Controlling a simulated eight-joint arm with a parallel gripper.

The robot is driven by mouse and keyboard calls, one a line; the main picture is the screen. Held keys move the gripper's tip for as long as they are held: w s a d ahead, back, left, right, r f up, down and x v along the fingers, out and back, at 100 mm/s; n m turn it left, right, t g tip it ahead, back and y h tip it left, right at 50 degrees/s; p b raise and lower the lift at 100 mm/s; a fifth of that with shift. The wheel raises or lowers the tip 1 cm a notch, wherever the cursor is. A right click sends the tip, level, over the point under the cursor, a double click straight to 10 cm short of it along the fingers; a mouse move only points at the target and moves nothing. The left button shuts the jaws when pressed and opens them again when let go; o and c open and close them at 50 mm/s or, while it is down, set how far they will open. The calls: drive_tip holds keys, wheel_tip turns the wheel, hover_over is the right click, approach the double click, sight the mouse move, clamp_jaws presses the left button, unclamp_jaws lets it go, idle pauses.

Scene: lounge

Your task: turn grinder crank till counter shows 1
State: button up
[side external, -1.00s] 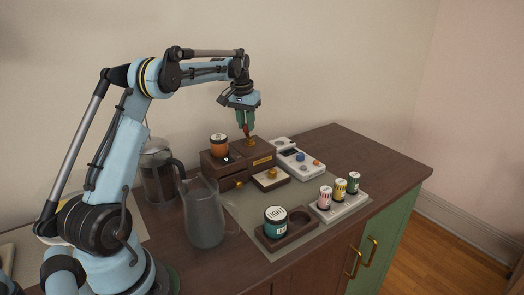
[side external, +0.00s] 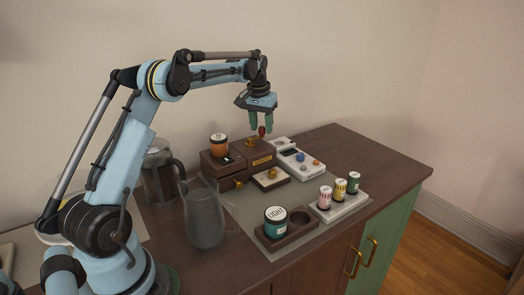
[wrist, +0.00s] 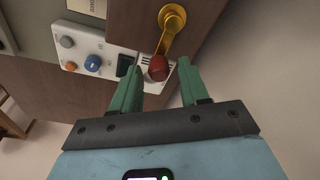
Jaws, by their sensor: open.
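The grinder is a dark wooden box (side external: 262,153) with a brass crank (wrist: 171,27) on top. The crank ends in a red knob (wrist: 158,68), which also shows in the side view (side external: 262,131). My gripper (wrist: 161,70) is open, with its green fingers apart on either side of the red knob; in the side view it hangs just above the box (side external: 261,127). The knob appears between the fingers, with gaps showing in the wrist view. A white panel (wrist: 92,42) beside the grinder has a dark display (wrist: 125,66); no digit is readable.
A glass pitcher (side external: 204,212) and a dark-handled carafe (side external: 158,175) stand near my arm. Several small jars (side external: 340,188) and a teal tin (side external: 275,220) are in front. The counter's right end (side external: 385,165) is clear.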

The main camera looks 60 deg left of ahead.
drive_tip(key=shift+r, duration=3.5)
